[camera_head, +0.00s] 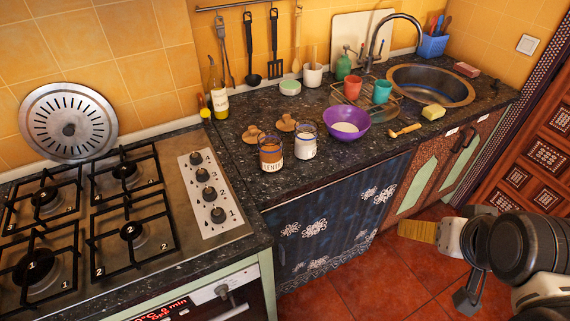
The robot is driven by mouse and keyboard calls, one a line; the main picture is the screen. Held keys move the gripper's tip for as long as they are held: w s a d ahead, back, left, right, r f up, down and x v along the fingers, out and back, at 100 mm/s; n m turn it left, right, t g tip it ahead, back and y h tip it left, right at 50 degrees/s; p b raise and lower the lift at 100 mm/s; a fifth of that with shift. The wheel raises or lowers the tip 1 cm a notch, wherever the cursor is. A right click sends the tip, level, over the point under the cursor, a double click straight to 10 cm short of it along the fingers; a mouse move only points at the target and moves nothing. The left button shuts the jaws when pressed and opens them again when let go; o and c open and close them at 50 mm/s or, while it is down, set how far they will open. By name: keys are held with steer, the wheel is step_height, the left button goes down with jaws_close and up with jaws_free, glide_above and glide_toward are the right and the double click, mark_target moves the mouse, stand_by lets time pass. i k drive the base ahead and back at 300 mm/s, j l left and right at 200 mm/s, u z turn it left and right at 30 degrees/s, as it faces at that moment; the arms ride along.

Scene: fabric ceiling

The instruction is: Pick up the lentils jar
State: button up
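The lentils jar (271,155) is a glass jar with orange-brown contents and a label. It stands upright without a lid near the front edge of the dark speckled counter (240,182), left of a similar jar with pale contents (306,142). My gripper (418,232) is at the lower right, in front of the cabinets and well apart from the jar. One yellowish finger part shows pointing left. Its fingertips are not clear enough to tell whether it is open or shut.
A purple bowl (345,122) stands right of the jars. Two wooden lids (286,122) lie behind them. A gas stove (90,225) is at the left. A dish rack with cups (375,100) and a sink (432,83) are at the back right. An oil bottle (218,97) stands by the wall.

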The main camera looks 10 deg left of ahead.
mark_target(270, 141)
steer(key=u, duration=1.05)
